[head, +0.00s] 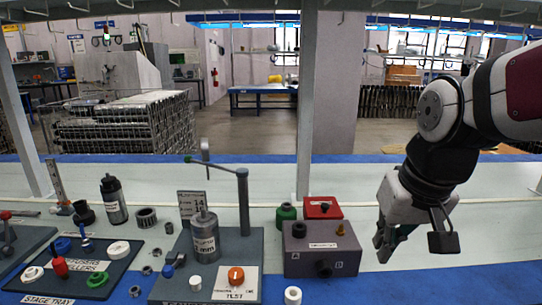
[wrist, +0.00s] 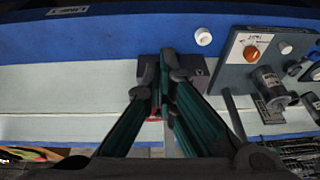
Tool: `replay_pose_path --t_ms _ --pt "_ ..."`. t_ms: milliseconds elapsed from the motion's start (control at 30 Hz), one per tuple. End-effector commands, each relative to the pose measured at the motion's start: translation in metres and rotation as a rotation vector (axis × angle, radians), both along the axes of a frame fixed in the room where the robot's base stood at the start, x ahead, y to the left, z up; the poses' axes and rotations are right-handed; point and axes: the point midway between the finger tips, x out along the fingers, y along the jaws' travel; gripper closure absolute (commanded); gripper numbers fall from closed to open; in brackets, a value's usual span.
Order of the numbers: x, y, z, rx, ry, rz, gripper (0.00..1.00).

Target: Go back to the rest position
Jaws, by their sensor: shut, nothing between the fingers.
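My gripper (head: 384,250) hangs at the right of the bench in the head view, fingers pointing down, to the right of the grey box and apart from it. In the wrist view my gripper (wrist: 163,62) has its green-sided fingers brought together at the tips, with nothing seen between them. The fingers cover much of the grey box (wrist: 202,70) in that view. The grey box (head: 320,262) in the head view has a dark knob on top, a brass fitting and a dark port in front.
A test stand (head: 256,240) with a grey cylinder (head: 205,236) stands left of the box. A stage tray (head: 75,275) with several parts lies further left. A red box (head: 322,208) and a green part (head: 286,214) sit behind. A white ring (head: 293,296) lies in front. The bench's right side is clear.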

Motion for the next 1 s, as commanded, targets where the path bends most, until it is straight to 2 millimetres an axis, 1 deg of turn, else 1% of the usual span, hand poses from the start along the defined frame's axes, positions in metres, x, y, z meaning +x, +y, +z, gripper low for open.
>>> replay_pose_path --t_ms 33,67,100,200,300,400,600,700,933,1000 --pt "-0.028 0.0 0.002 -0.001 0.024 0.002 1.0" --pt "-0.044 0.0 0.001 -0.003 0.044 0.004 1.0" --pt "-0.065 0.0 0.0 -0.004 0.069 0.006 1.0" --pt "-0.11 0.0 -0.005 -0.009 0.127 0.009 1.0" --pt "-0.146 -0.001 -0.011 -0.015 0.175 0.011 1.0" --pt "-0.176 -0.001 -0.017 -0.019 0.214 0.012 1.0" --pt "-0.228 -0.003 -0.03 -0.03 0.285 0.011 1.0" --pt "-0.224 -0.003 -0.011 -0.03 0.27 0.011 1.0" --pt "-0.218 -0.003 0.025 -0.03 0.225 0.01 1.0" --pt "-0.216 -0.004 0.039 -0.032 0.208 0.01 1.0"
